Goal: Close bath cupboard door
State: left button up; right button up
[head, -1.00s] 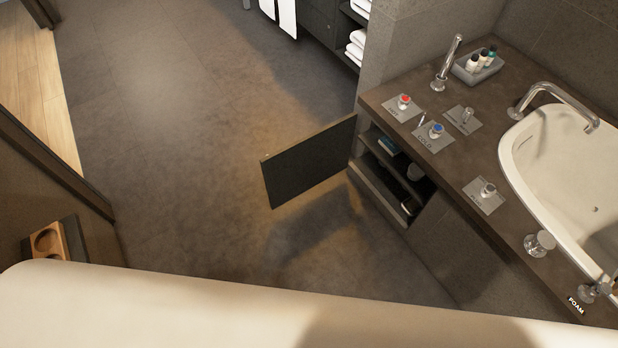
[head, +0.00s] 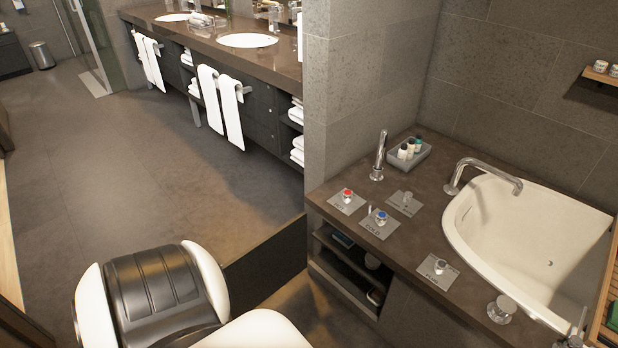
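The bath cupboard door (head: 268,264) is a dark flat panel. It stands open, sticking out to the left from the front of the bath counter. Its lower left part is hidden behind a white and black link of my own arm. The bath cupboard (head: 338,281) is open under the counter, with shelves and a few small items inside. Neither of my grippers is in view, and I cannot tell whether any part of me touches the door.
The bath counter (head: 330,196) holds taps, control plates and a bottle tray (head: 408,154). The white bathtub (head: 540,225) is at right. A vanity (head: 260,62) with hanging towels (head: 222,104) stands behind. The floor (head: 110,190) at left is clear.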

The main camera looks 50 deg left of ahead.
aim_at(256, 273)
jog(key=j+z, duration=0.15)
jog(key=j, duration=0.25)
jog(key=k+j+z, duration=0.1)
jog(key=j, duration=0.3)
jog(key=k+j+z, duration=0.15)
jog(key=j, duration=0.2)
jog(key=k+j+z, duration=0.1)
jog(key=j, duration=0.3)
jog(key=k+j+z, duration=0.15)
jog(key=j, duration=0.2)
jog(key=k+j+z, duration=0.1)
jog(key=j, duration=0.25)
jog(key=k+j, duration=0.15)
jog(key=j, duration=0.2)
jog(key=k+j, duration=0.15)
jog(key=j, duration=0.25)
jog(key=k+j, duration=0.15)
jog(key=j, duration=0.2)
jog(key=k+j, duration=0.2)
jog(key=j, duration=0.2)
jog(key=k+j, duration=0.15)
jog(key=j, duration=0.2)
jog(key=k+j, duration=0.15)
jog(key=j, duration=0.2)
